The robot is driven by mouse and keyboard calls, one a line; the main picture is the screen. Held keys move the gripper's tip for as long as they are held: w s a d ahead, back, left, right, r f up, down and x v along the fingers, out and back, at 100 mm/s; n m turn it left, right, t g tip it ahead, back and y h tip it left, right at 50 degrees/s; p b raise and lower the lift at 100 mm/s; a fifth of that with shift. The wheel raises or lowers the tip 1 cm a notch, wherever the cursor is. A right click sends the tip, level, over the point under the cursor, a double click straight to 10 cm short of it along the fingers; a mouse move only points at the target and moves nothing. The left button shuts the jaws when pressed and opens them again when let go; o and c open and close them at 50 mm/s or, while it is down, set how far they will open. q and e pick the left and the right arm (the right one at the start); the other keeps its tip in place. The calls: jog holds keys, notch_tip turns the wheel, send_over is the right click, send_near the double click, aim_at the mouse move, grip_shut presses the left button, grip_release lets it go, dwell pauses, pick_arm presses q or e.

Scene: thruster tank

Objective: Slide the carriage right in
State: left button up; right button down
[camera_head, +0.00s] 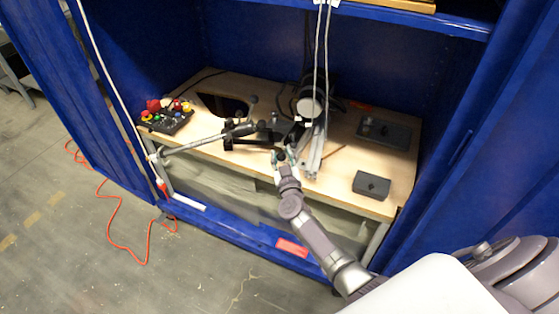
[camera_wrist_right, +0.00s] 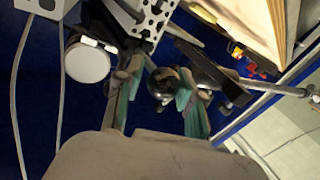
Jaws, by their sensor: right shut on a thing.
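My right gripper (camera_head: 284,157) reaches up from the lower right to the front edge of the wooden bench top. In the right wrist view, its two teal-padded fingers stand either side of a dark, shiny round knob (camera_wrist_right: 161,84), and it is shut on that knob. The knob seems to belong to the dark carriage (camera_head: 294,136) beside the silver rail (camera_head: 315,152); the fingers hide part of the join. A round white-faced cylinder (camera_head: 308,107) stands behind the carriage and also shows in the wrist view (camera_wrist_right: 88,62). My left gripper is not in view.
A grey rod (camera_head: 205,141) runs along the bench front, left of the gripper. A control box (camera_head: 166,119) with coloured buttons stands at the left. A dark box (camera_head: 371,185) and a dark tray (camera_head: 385,132) lie at the right. Blue walls enclose the bench; cables hang above the rail.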

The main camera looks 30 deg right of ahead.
jog(key=shift+w+r, duration=0.15)
jog(key=shift+r, duration=0.1)
jog(key=c, duration=1)
grip_release()
jog(key=shift+c, duration=0.2)
jog(key=shift+o, duration=1.3)
jog(key=shift+w+f, duration=0.1)
jog(key=shift+w, duration=0.05)
jog(key=shift+f, duration=0.15)
jog(key=v, duration=1.2)
